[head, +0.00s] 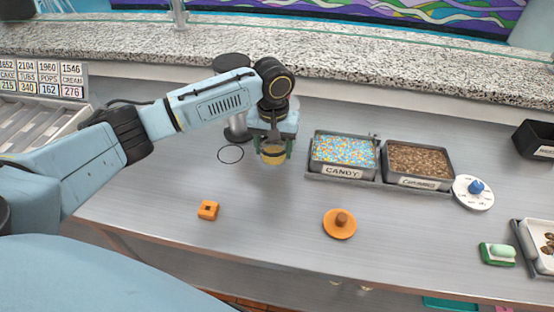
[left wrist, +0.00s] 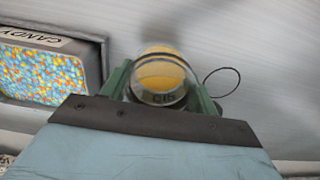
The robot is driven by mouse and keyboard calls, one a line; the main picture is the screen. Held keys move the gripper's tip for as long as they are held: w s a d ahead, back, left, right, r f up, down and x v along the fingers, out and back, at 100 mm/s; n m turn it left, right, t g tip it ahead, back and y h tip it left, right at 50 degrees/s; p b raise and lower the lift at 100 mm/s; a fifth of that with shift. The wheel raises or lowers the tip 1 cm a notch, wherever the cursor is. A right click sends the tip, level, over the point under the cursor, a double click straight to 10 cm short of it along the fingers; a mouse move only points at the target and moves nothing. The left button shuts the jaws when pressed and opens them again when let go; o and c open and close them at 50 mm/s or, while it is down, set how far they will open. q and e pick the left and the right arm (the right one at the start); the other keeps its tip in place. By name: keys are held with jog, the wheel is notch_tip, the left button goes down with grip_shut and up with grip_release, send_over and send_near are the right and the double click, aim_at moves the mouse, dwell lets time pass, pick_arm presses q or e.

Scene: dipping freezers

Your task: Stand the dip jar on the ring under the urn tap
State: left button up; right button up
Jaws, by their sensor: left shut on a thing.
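The dip jar (head: 273,156) is a small clear jar with yellow-orange contents. My left gripper (head: 273,147) is shut on it, with green fingers on both sides. The jar seems held a little above the counter. In the left wrist view the jar (left wrist: 160,80) sits between the fingers, with partly readable lettering. The ring (head: 230,154) is a thin dark circle on the counter, empty, just left of the jar; it also shows in the left wrist view (left wrist: 222,83). The urn (head: 236,128) stands behind the ring, largely hidden by my left arm. Its tap is not visible. My right gripper is out of view.
A candy tub (head: 343,152) and a brown topping tub (head: 418,160) stand right of the jar. The counter around the ring's front is clear.

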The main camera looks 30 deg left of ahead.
aim_at(274, 170)
pick_arm(q)
jog(key=shift+f, duration=2.35)
jog(key=o, duration=1.1)
jog(key=shift+f, duration=0.15)
